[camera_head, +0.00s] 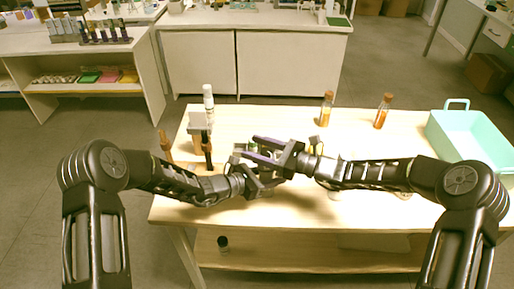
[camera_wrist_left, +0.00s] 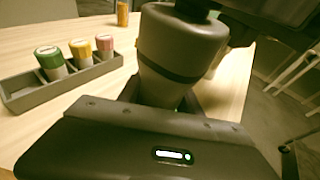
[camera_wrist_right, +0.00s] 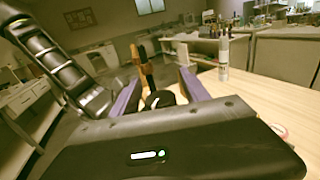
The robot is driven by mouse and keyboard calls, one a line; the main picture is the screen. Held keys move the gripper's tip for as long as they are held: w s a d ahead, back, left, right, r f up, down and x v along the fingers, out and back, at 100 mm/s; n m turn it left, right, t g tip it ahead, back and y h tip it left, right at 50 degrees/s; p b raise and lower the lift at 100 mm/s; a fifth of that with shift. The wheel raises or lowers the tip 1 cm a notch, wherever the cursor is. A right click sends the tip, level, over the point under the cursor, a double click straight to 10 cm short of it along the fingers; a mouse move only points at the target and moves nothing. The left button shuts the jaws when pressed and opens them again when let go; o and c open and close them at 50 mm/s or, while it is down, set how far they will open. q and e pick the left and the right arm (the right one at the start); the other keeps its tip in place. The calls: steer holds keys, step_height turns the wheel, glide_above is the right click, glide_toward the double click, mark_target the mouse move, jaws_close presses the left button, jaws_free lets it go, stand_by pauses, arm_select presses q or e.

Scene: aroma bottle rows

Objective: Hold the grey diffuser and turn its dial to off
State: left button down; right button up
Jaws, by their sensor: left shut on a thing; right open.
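The grey diffuser (camera_wrist_left: 180,50) is a tapered grey body with a dark band, upright in the left wrist view. My left gripper (camera_head: 262,176) is shut on it; the fingers are mostly hidden in the left wrist view. My right gripper (camera_head: 272,148), with purple fingers, is open and reaches in from the right, close to the left one. In the right wrist view a dark round dial (camera_wrist_right: 160,99) with a pale mark sits between the open fingers; I cannot tell if they touch it. In the head view the grippers largely hide the diffuser.
A grey rack (camera_wrist_left: 62,88) holds bottles with green, yellow and red caps. Amber bottles (camera_head: 326,108) (camera_head: 382,111) stand at the back of the table. A teal crate (camera_head: 468,135) is at the right. A white bottle (camera_head: 208,100) and dark bottles (camera_head: 207,152) stand at the left.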

jaws_close()
stand_by(0.6)
